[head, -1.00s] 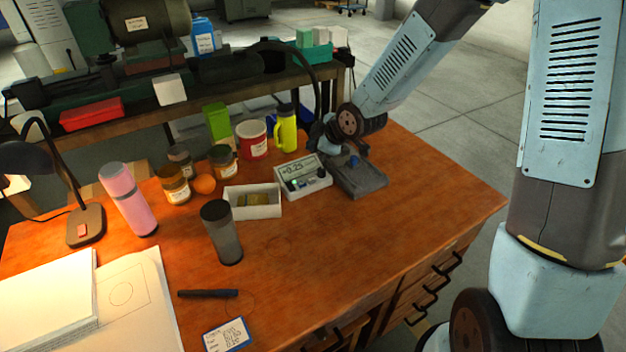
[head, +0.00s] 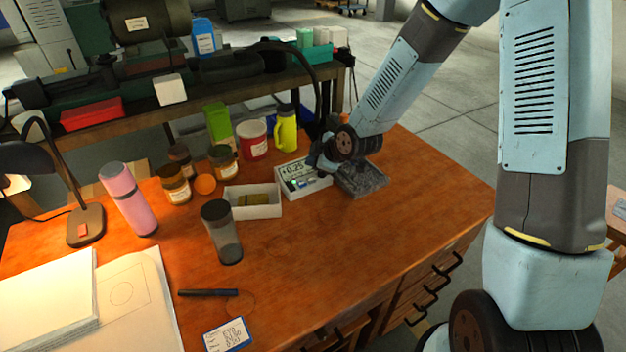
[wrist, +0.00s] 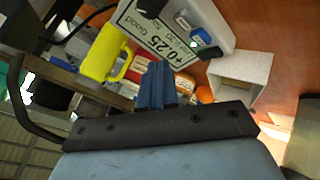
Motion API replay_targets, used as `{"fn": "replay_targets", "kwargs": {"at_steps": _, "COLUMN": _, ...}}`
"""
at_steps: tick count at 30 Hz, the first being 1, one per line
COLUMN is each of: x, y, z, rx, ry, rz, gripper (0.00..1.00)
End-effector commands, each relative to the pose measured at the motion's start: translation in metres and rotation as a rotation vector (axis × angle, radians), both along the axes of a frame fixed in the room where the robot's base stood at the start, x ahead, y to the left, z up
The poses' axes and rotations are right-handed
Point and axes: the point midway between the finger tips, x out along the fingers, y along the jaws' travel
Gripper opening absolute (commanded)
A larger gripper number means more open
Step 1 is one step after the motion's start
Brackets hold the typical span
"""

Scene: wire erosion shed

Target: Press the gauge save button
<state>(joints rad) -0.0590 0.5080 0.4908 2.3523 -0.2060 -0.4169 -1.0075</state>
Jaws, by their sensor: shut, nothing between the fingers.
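The gauge box (head: 293,186) is pale with a display reading +0.25 and stands on the wooden bench. I cannot read the button labels surely. My gripper (head: 320,168) is at the gauge's right end, its tip partly hidden by the wrist. In the wrist view my blue fingers (wrist: 156,66) are together and empty, below the display in the picture. I cannot tell whether they touch the box.
A dark grey block (head: 362,182) lies right of the gauge, partly under my arm. An open white box (head: 258,211) stands left of it. A yellow flask (head: 285,132), a red tin (head: 252,140) and jars stand behind. The bench's front right is clear.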

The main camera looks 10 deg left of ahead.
Motion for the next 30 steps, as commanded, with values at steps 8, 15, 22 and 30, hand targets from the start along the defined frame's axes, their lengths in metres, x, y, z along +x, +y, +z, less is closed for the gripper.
{"fn": "replay_targets", "kwargs": {"at_steps": 8, "x": 0.0, "y": 0.0, "z": -0.028, "rx": -0.001, "ry": 0.001, "rz": 0.0, "gripper": 0.0}}
{"fn": "replay_targets", "kwargs": {"at_steps": 15, "x": 0.0, "y": 0.0, "z": -0.035, "rx": -0.001, "ry": 0.0, "rz": 0.0, "gripper": 0.0}}
{"fn": "replay_targets", "kwargs": {"at_steps": 22, "x": 0.0, "y": -0.001, "z": -0.035, "rx": -0.001, "ry": 0.0, "rz": 0.0, "gripper": 0.0}}
{"fn": "replay_targets", "kwargs": {"at_steps": 30, "x": 0.0, "y": -0.001, "z": -0.035, "rx": -0.001, "ry": 0.0, "rz": 0.0, "gripper": 0.0}}
